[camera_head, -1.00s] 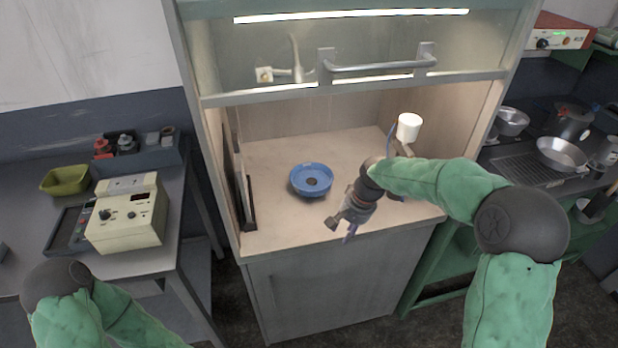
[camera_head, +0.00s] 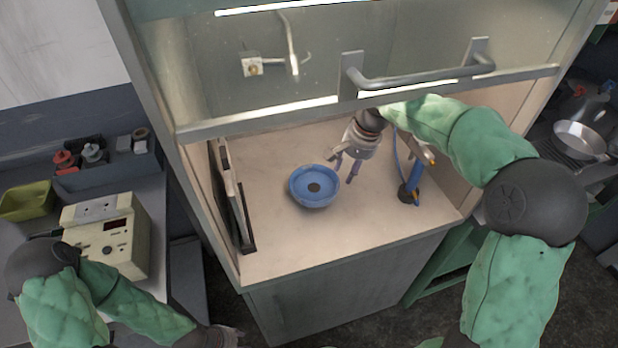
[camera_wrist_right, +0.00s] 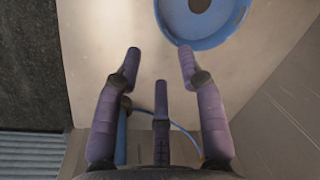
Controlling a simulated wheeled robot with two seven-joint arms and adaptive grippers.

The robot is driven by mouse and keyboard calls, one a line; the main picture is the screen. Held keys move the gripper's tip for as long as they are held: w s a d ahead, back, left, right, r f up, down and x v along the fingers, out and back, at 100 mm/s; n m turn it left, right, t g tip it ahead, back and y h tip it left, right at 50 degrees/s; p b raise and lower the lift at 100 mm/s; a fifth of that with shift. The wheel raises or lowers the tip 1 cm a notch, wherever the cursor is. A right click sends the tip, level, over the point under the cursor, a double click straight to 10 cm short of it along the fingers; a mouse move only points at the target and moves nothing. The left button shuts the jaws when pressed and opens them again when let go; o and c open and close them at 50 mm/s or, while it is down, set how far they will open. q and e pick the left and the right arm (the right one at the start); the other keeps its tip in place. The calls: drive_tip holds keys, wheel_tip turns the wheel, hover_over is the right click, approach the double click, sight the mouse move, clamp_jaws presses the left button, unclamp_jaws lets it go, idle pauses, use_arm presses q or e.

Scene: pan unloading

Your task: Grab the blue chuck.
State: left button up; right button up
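The blue chuck (camera_head: 315,200), a round blue disc with a dark centre hole, lies on the pale floor of the cabinet. In the right wrist view the chuck (camera_wrist_right: 176,22) shows at the top edge, partly cut off. My right gripper (camera_head: 344,168) is inside the cabinet, just right of the chuck and slightly behind it. In the right wrist view the three purple fingers of this gripper (camera_wrist_right: 160,66) are spread with nothing between them. The chuck is beyond the fingertips, not between them.
The raised glass sash with its bar handle (camera_head: 425,83) hangs above the opening. A blue stand with a dark base (camera_head: 408,194) is right of the gripper. A dark-edged panel (camera_head: 246,222) lines the left wall. The cabinet floor (camera_head: 295,247) in front of the chuck is clear.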

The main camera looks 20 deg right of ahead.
drive_tip(key=shift+w+d+b+x, duration=0.15)
drive_tip(key=shift+b+x, duration=0.5)
drive_tip(key=shift+x, duration=1.15)
drive_tip(key=shift+d+b+x, duration=0.15)
drive_tip(key=shift+b+x, duration=0.45)
drive_tip(key=shift+x, duration=1.15)
drive_tip(key=shift+w+d+b+x, duration=0.15)
drive_tip(key=shift+b+x, duration=0.5)
drive_tip(key=shift+x, duration=1.15)
clamp_jaws()
